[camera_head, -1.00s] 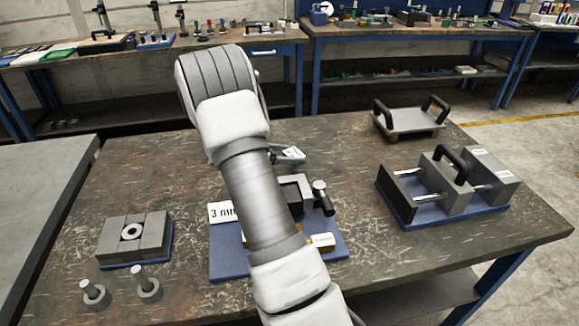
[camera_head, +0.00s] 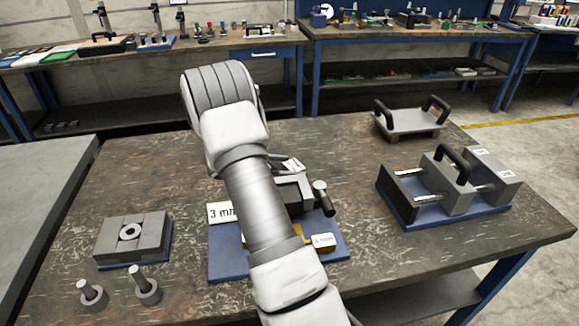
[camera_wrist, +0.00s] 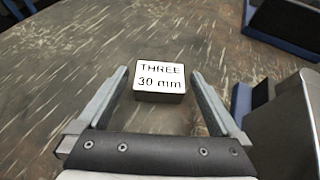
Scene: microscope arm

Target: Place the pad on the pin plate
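In the wrist view a small dark block (camera_wrist: 160,93) with a white top reading "THREE 30 mm" lies between the fingertips of my gripper (camera_wrist: 160,88). The fingers are open, with a gap on both sides of the block. I cannot tell for sure whether this block is the pad. In the head view my arm hides the gripper and the block. Nothing is plainly marked as the pin plate. A blue base (camera_head: 226,262) with labelled parts stands partly behind my arm. A grey fixture (camera_head: 452,182) with two rods and a black handle stands at right.
A grey block with a white ring (camera_head: 130,232) sits on a blue base at left. Two collared pins (camera_head: 148,290) (camera_head: 93,293) stand in front of it. A two-handled plate (camera_head: 408,122) lies at the back right. The table's left back (camera_head: 140,165) is clear.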

